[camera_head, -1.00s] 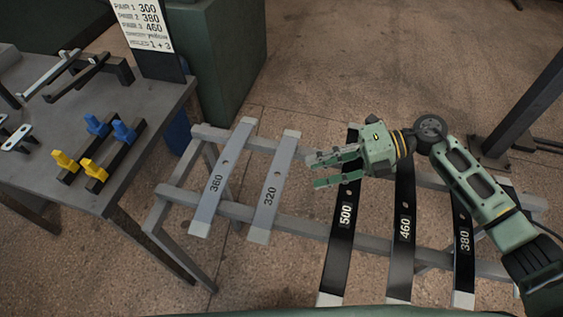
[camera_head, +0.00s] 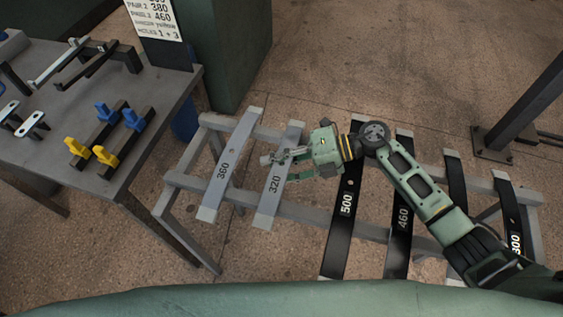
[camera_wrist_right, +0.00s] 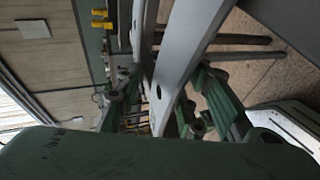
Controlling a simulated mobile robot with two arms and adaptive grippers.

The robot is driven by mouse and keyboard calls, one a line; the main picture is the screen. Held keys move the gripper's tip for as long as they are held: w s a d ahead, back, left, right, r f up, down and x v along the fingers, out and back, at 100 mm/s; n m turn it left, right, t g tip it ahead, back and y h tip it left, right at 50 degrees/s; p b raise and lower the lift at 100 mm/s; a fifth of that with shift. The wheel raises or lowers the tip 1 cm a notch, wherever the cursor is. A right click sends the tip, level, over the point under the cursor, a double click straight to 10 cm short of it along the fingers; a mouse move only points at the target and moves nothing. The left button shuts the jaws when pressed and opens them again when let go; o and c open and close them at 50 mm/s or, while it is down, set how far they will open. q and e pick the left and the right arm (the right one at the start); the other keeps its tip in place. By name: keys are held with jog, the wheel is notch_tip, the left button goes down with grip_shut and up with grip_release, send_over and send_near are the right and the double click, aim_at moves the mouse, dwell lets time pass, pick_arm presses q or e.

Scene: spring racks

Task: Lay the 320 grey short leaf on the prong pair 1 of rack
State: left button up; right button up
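The grey 320 short leaf (camera_head: 271,205) lies across the grey trestle, beside the grey 360 leaf (camera_head: 216,185). My right gripper (camera_head: 280,167) is at the upper half of the 320 leaf, its fingers reaching over it from the right. In the right wrist view a grey leaf (camera_wrist_right: 184,50) passes between the spread fingers (camera_wrist_right: 168,98); contact cannot be made out. On the table at left, blue prongs (camera_head: 134,119) and yellow prongs (camera_head: 105,155) stand on dark bars. I cannot tell which is pair 1. My left gripper is not in view.
Black leaves marked 500 (camera_head: 343,230) and 460 (camera_head: 401,230) lie right of the 320 leaf on the trestle, with others farther right. A sign card (camera_head: 157,17) stands at the table's back. The grey table (camera_head: 60,130) also holds handles and small plates.

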grip_shut()
dwell(0.3)
jog(key=shift+d+f, duration=0.1)
jog(key=shift+f, duration=0.05)
dwell(0.3)
